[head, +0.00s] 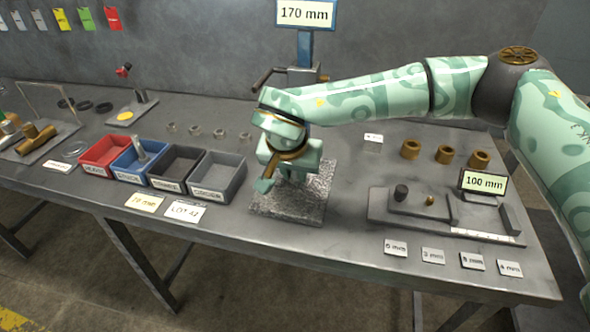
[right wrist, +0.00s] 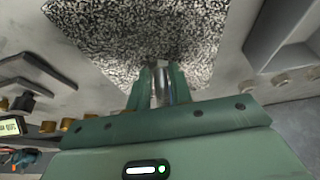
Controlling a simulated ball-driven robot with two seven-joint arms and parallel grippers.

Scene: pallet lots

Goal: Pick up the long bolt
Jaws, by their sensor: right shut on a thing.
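My right gripper (head: 278,178) is over the speckled plate (head: 288,211) in the middle of the table. In the right wrist view its two green fingers (right wrist: 161,86) are shut on a shiny metal shank (right wrist: 160,90), which looks like the long bolt. Its ends are hidden, and I cannot tell whether it touches the speckled plate (right wrist: 140,35). In the head view the gripper and arm hide the held piece. Another pale metal rod (head: 140,149) stands in the blue bin (head: 141,173). My left gripper is not in view.
A stand with a "170 mm" display (head: 306,13) rises behind my right gripper. Red, dark and grey bins (head: 216,183) stand left of the plate. A measuring fixture with a "100 mm" display (head: 484,183) and several brass rings (head: 445,154) are at right.

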